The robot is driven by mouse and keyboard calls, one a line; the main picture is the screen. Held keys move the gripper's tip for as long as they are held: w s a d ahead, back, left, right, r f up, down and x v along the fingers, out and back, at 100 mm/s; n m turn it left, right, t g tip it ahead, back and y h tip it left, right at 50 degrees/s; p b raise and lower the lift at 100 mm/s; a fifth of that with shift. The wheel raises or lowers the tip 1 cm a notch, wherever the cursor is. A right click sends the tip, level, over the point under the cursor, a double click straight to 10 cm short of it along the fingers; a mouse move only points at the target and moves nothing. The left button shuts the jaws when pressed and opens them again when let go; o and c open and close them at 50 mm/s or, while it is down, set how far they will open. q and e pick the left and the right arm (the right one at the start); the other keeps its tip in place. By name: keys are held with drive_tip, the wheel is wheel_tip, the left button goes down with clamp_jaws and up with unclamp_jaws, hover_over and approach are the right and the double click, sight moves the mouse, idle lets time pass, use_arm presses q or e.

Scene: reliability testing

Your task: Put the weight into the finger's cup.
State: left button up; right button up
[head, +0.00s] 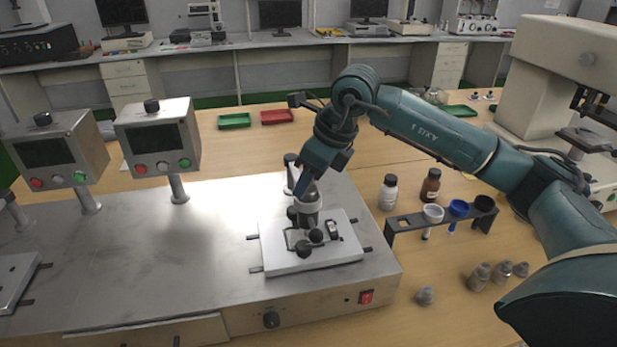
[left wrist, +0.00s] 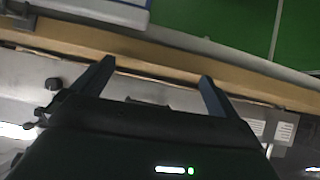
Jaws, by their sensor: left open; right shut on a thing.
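My right gripper (head: 303,187) comes in from the right in the head view, pointing down over the test fixture. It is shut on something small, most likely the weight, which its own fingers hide. Just below it stands the metal finger mechanism (head: 309,205) with a light round top, probably the cup, on a white plate (head: 340,248). From this angle I cannot tell whether the held thing touches the cup. Loose grey weights (head: 425,296) stand on the wooden table at the right front. My left gripper (left wrist: 157,70) shows in the left wrist view, open and empty.
The fixture stands on a metal bench (head: 210,255) with a red switch (head: 366,297). Two display boxes (head: 158,140) rise at the left. A dark rack (head: 440,218) with cups and two bottles (head: 430,186) are at the right. Green and red trays (head: 277,117) lie behind.

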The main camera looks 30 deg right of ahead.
use_arm(q)
drive_tip(key=shift+f, duration=0.1)
use_arm(e)
drive_tip(key=o, duration=1.8)
drive_tip(key=shift+r, duration=0.1)
use_arm(q)
wheel_tip(320, 180, up, 2)
drive_tip(key=p, duration=0.3)
drive_tip(key=shift+r, duration=0.25)
use_arm(e)
drive_tip(key=v, duration=0.7)
use_arm(q)
drive_tip(key=shift+s+a, duration=0.1)
use_arm(e)
drive_tip(key=shift+s, duration=0.1)
